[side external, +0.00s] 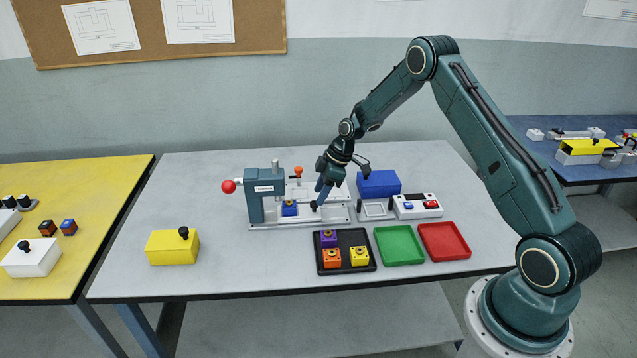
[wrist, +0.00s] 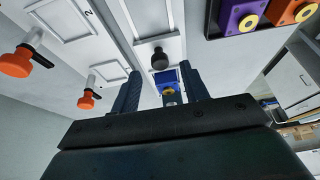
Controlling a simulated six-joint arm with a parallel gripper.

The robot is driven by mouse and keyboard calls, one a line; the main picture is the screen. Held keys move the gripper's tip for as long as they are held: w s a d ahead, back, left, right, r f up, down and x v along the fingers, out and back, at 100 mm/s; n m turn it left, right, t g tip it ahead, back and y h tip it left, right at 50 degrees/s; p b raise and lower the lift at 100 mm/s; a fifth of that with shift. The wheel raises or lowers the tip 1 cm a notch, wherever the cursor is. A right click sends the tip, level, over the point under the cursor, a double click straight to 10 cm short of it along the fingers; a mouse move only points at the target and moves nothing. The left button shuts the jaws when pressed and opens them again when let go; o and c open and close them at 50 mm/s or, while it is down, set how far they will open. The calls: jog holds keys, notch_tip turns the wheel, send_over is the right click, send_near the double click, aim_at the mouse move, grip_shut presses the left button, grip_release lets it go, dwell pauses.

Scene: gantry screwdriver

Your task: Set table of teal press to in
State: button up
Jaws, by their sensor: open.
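The teal press (side external: 254,205) stands on a pale base near the middle of the table, with a red ball handle (side external: 228,186) on its left. A blue block (side external: 290,209) sits low beside the press body; its yellow ring shows in the wrist view (wrist: 166,85). A small dark knob (wrist: 159,60) stands on the white sliding table (wrist: 150,22), just beyond the block in the wrist view. My gripper (side external: 318,201) is open and points down over the right part of the base. Its fingers (wrist: 160,82) straddle the block's position in the wrist view, holding nothing.
Orange-topped clamps (wrist: 14,60) stand close to the gripper. A blue box (side external: 379,183) and a switch box (side external: 417,206) are to the right. A black tray (side external: 345,234) of blocks, a green tray (side external: 399,245) and a red tray (side external: 444,241) lie in front.

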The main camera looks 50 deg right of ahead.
aim_at(299, 209)
jog(key=shift+x, duration=1.35)
jog(key=shift+c, duration=0.5)
